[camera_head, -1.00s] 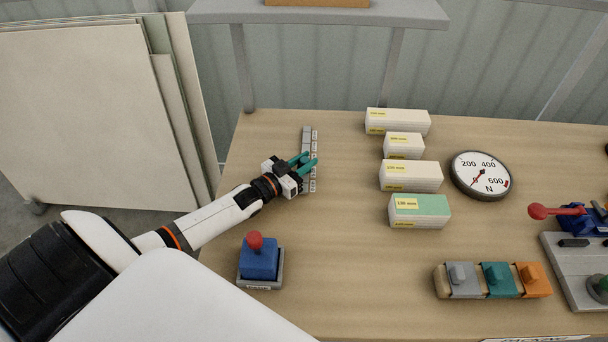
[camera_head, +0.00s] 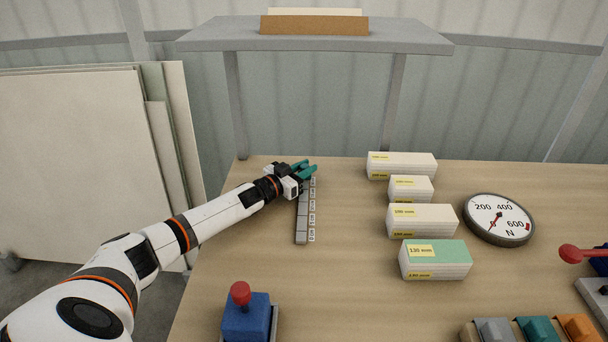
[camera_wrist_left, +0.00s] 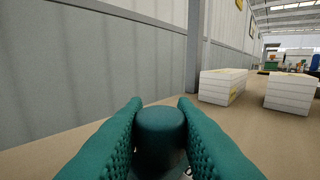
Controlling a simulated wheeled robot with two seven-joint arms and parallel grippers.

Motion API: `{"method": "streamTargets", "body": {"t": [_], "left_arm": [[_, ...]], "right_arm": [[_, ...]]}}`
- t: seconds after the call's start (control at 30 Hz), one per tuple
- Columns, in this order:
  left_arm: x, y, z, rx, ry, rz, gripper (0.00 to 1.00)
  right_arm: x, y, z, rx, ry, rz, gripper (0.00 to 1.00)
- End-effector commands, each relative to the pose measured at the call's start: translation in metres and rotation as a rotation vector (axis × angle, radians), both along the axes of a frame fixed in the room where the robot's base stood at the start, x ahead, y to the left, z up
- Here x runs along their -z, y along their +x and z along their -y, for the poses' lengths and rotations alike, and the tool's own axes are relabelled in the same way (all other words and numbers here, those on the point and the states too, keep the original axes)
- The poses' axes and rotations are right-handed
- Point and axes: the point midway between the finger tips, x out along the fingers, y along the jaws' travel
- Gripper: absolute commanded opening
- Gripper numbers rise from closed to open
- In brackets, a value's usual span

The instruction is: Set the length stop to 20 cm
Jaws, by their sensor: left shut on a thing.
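The length stop's grey rail (camera_head: 302,222) lies on the bench with a strip of small labels (camera_head: 312,215) along its right side. The label numbers are too small to read. My left gripper (camera_head: 306,168) is at the far end of the rail. In the left wrist view its teal fingers (camera_wrist_left: 158,130) are shut on a dark, rounded knob (camera_wrist_left: 161,122), which stands between them. In the head view the fingers and hand hide the knob and the rail's far end. My right gripper is not in view.
Several white blocks (camera_head: 422,219) with yellow labels, one green-topped (camera_head: 435,252), stand right of the rail. A force dial (camera_head: 499,219) is further right. A blue block with a red knob (camera_head: 246,315) is at the front left. A shelf (camera_head: 315,38) stands behind.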

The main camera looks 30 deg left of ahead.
Motion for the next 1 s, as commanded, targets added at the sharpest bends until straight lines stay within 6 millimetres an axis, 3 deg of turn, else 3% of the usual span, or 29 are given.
{"method": "streamTargets", "body": {"t": [0.2,0.23,0.37,0.73,1.0], "left_arm": [[-0.005,0.001,-0.004,-0.008,0.002,0.005,0.00],[-0.005,0.001,-0.004,-0.008,0.002,0.005,0.28],[-0.004,0.001,-0.004,-0.008,0.001,0.004,0.46],[-0.001,-0.005,-0.003,-0.004,0.000,0.001,0.46],[0.001,-0.045,-0.013,-0.004,0.001,-0.003,0.46]], "right_arm": [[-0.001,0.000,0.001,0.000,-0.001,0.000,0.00],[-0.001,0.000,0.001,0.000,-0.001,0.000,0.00],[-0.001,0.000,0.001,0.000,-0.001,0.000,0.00],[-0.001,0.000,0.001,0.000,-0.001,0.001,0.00],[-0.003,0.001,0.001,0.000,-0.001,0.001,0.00]]}}
